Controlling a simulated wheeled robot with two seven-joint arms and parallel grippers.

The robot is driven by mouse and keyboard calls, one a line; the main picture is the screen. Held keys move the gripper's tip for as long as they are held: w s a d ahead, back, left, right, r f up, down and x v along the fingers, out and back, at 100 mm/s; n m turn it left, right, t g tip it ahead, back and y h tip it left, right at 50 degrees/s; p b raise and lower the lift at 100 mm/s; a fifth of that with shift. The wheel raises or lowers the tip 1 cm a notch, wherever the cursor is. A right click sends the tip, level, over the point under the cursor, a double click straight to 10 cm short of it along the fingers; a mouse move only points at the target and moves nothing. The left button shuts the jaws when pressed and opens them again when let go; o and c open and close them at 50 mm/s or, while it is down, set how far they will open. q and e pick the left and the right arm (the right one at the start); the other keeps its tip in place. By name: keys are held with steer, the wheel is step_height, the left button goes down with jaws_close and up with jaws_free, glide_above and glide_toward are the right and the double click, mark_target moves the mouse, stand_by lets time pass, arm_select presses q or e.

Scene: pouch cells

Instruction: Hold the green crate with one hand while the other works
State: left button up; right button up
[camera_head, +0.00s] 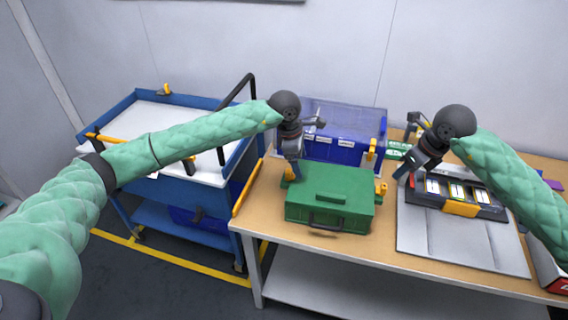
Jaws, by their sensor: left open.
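The green crate (330,196) sits on the wooden table, with a flat lid and a dark handle on its front side. My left gripper (291,174) points down at the crate's back left corner and is open. Whether its fingers touch the crate's wall I cannot tell. My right gripper (406,172) is to the right of the crate, beside the back left end of a black tray (458,208) holding several pouch cells. Its fingers are small and dark, so its opening is unclear.
A blue bin (345,151) with a clear lid stands behind the crate. The black tray lies on a grey mat (450,245). A blue cart (160,188) with a white top stands left of the wooden table (262,208). The table's front edge lies close before the crate.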

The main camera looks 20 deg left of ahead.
mark_target(284, 177)
arm_select(q)
steer(key=a+y, duration=0.1)
steer(key=s+a+f+y, duration=0.1)
steer(key=a, duration=0.2)
steer(key=shift+s+a+f+m+g+y, duration=0.2)
steer(key=shift+m+g+y, duration=0.2)
steer(key=shift+f, duration=3.85)
steer(key=c, duration=1.4)
